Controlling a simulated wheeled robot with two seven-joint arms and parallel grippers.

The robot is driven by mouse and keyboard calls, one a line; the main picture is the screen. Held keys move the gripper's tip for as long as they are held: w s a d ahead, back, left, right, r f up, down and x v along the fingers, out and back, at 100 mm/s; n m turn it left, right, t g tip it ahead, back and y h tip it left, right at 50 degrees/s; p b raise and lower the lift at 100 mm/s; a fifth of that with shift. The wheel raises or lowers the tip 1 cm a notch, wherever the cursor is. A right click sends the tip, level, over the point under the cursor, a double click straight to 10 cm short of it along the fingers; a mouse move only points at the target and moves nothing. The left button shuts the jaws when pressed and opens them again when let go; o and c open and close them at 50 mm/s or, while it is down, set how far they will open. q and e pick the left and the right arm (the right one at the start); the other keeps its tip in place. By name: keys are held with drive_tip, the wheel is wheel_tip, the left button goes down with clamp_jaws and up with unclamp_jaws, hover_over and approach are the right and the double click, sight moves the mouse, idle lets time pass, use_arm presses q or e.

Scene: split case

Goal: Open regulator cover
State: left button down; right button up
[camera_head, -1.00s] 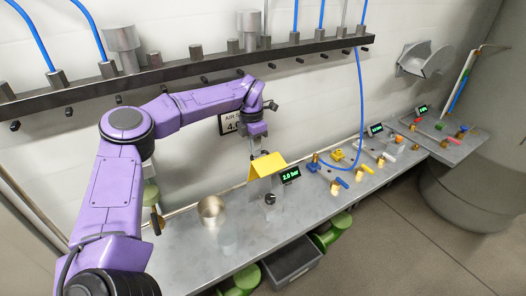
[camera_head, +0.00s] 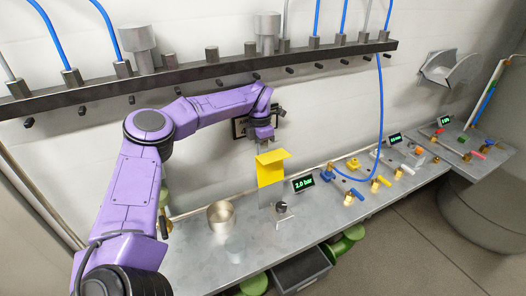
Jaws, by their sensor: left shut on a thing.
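The regulator cover (camera_head: 270,172) is a bright yellow bent plate at the middle of the bench. It stands steeply, with a short flap along its top. Below it a dark round knob (camera_head: 281,207) on a grey front is uncovered. A small display (camera_head: 303,183) beside it reads 2.0 bar. My left gripper (camera_head: 266,147) reaches down from the purple arm to the cover's top edge and is shut on it; the fingertips are small and the exact contact is hard to see. My right gripper is not in view.
A metal cup (camera_head: 221,216) and a clear glass (camera_head: 235,249) stand left of the cover. Valves with coloured handles (camera_head: 352,196) and a blue hose (camera_head: 380,120) are to the right. A dark pipe rail (camera_head: 200,75) crosses above. A grey bin (camera_head: 300,270) sits below the bench.

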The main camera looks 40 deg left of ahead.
use_arm(q)
drive_tip(key=shift+s+f, duration=0.3)
drive_tip(key=shift+f, duration=0.25)
drive_tip(key=c, duration=1.3)
unclamp_jaws()
drive_tip(key=shift+w+d, duration=0.1)
drive_tip(key=shift+w+a+r, duration=0.15)
drive_tip(key=shift+a, duration=0.05)
